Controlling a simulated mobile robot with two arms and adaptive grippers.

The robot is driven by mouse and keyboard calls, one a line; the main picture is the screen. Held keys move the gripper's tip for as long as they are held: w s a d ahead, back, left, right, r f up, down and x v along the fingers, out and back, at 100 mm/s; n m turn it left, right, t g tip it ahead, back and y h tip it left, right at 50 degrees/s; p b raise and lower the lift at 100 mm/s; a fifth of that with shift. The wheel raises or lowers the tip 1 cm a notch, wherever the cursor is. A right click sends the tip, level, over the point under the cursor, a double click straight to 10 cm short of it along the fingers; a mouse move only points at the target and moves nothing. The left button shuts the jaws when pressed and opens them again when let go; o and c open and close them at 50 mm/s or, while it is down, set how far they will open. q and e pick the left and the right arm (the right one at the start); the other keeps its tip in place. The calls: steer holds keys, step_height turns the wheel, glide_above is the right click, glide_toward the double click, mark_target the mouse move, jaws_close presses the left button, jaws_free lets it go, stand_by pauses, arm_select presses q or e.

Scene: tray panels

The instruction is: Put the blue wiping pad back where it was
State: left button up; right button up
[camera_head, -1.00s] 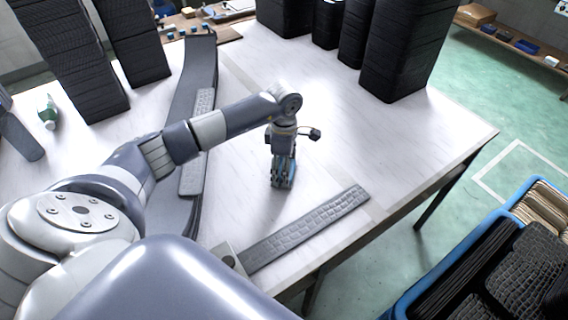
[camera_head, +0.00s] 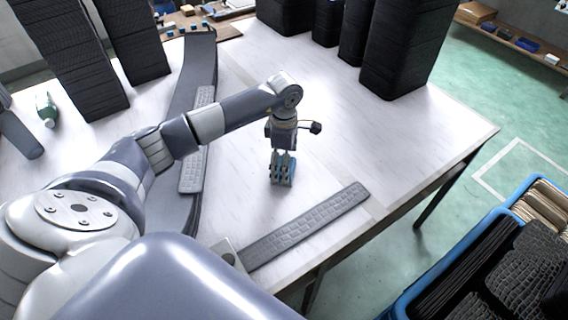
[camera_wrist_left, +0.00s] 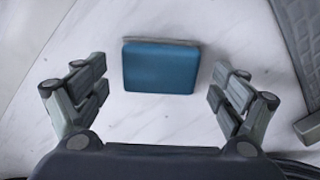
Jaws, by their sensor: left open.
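The blue wiping pad (camera_wrist_left: 160,68) lies on the white tabletop, with a thin grey strip along its far edge in the left wrist view. In the head view only a little of the pad's blue (camera_head: 290,177) shows beside and below the fingers. My left gripper (camera_head: 283,170) points down over it. In the left wrist view the left gripper (camera_wrist_left: 160,100) is open, one finger on each side of the pad, with clear gaps; nothing is held. My right gripper is not in view.
A flat grey textured strip (camera_head: 305,225) lies near the table's front edge. A long grey panel (camera_head: 190,85) lies left of the gripper. Tall black stacks (camera_head: 395,50) stand at the back. Tabletop right of the gripper is clear.

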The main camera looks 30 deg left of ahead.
arm_select(q)
step_height(320, 180, up, 11)
steer(key=b, duration=0.1)
steer(key=shift+b, duration=0.35)
steer(key=shift+f, duration=0.15)
